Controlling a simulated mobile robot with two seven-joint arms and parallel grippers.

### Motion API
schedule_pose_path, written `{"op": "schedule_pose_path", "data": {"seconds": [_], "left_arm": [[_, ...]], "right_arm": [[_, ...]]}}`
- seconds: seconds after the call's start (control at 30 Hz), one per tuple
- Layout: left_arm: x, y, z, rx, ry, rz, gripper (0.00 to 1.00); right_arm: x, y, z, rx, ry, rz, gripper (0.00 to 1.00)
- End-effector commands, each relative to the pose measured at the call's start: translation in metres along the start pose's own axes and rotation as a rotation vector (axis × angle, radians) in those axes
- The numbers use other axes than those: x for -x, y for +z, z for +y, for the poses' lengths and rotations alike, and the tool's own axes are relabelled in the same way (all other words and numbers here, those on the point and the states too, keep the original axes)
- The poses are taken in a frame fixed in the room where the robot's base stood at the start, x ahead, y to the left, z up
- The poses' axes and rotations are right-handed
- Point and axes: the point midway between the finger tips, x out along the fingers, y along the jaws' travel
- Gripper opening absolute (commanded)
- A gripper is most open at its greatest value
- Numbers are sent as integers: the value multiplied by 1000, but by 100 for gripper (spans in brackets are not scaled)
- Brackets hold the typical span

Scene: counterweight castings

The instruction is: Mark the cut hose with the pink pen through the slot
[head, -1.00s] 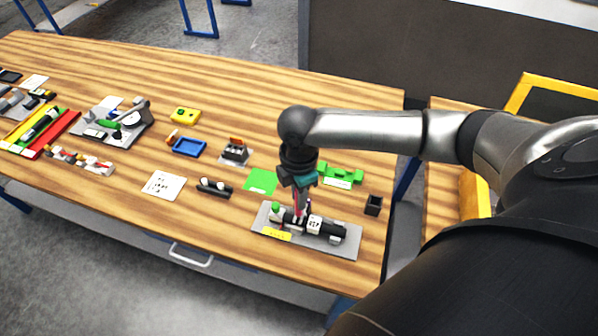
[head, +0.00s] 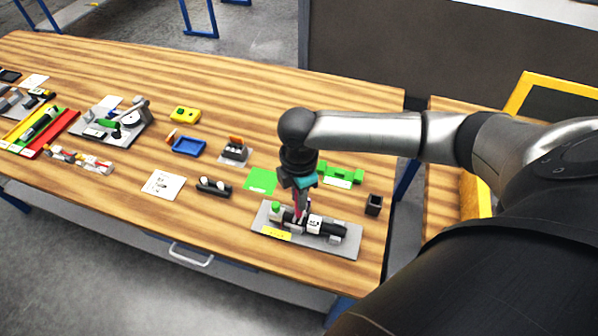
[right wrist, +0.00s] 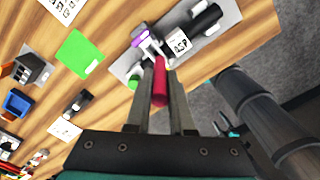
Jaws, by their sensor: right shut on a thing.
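The right gripper (head: 301,192) is shut on the pink pen (right wrist: 160,82), which points down between its fingers. The pen's tip is over or at the fixture on a grey plate (head: 345,248); I cannot tell if it touches. On this plate lies a black hose (head: 331,229) with a white printed label (head: 313,224), and the hose also shows in the right wrist view (right wrist: 207,20). A grey and purple clamp-like part (right wrist: 147,40) stands right beyond the pen tip. The slot itself is too small to make out. My left gripper is not in view.
A green block (head: 342,172) and a small black cup (head: 374,204) stand behind the plate. A green sheet (head: 260,180) lies to its left. Several other fixtures and trays fill the left of the table. The table's front edge is close to the plate.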

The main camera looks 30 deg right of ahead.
Motion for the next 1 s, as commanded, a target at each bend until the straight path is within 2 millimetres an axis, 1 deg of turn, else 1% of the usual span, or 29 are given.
{"op": "schedule_pose_path", "data": {"seconds": [1.0], "left_arm": [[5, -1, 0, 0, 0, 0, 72]], "right_arm": [[-1, 0, 0, 0, -2, 0, 0]]}}
